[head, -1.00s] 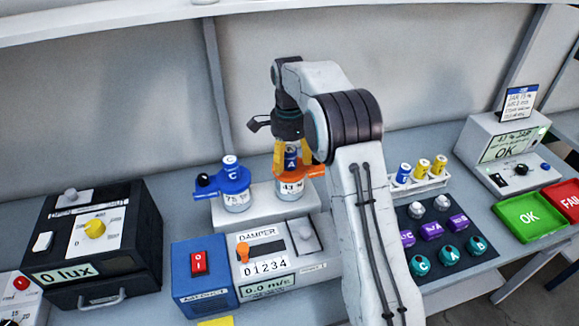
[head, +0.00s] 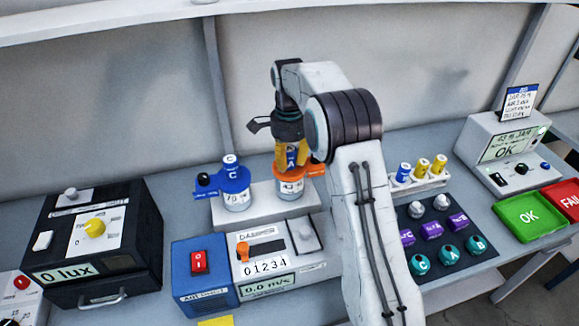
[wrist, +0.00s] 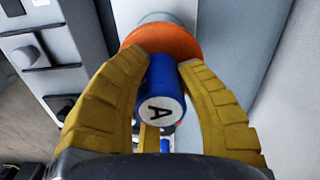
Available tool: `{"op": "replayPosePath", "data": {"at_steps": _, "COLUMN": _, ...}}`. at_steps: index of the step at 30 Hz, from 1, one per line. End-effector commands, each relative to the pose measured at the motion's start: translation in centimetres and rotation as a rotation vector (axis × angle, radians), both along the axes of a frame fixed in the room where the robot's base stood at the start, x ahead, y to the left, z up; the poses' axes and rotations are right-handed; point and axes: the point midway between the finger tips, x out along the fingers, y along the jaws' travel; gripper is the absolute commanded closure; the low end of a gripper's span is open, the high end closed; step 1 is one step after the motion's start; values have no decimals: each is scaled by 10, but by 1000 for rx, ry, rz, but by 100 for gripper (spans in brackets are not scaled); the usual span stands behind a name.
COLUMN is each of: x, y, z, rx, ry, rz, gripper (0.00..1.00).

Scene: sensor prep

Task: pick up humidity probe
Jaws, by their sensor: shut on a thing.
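My gripper (head: 291,166) has its yellow fingers shut on a blue probe marked A (wrist: 160,97), one finger on each side in the wrist view. The probe stands at the orange lid (head: 300,171) of a jar whose label (head: 291,186) reads about 43. The fingers partly hide the probe (head: 292,155) in the head view. The orange lid also shows just beyond the fingertips in the wrist view (wrist: 160,40). I cannot tell how deep the probe sits in the lid.
A blue-lidded jar (head: 237,197) with probe C stands close on the left, on the same white block (head: 266,206). The damper box (head: 277,262) is in front. A rack (head: 428,183) of blue and yellow cylinders stands right of my arm. Green (head: 529,217) and red trays lie farther right.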

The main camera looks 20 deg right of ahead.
Motion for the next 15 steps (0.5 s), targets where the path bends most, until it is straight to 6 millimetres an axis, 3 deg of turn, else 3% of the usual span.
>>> {"op": "replayPosePath", "data": {"at_steps": 4, "x": 0, "y": 0, "z": -1, "rx": 0, "ry": 2, "rz": 0, "gripper": 100}}
{"op": "replayPosePath", "data": {"at_steps": 15, "x": 0, "y": 0, "z": 3, "rx": 0, "ry": 1, "rz": 0, "gripper": 100}}
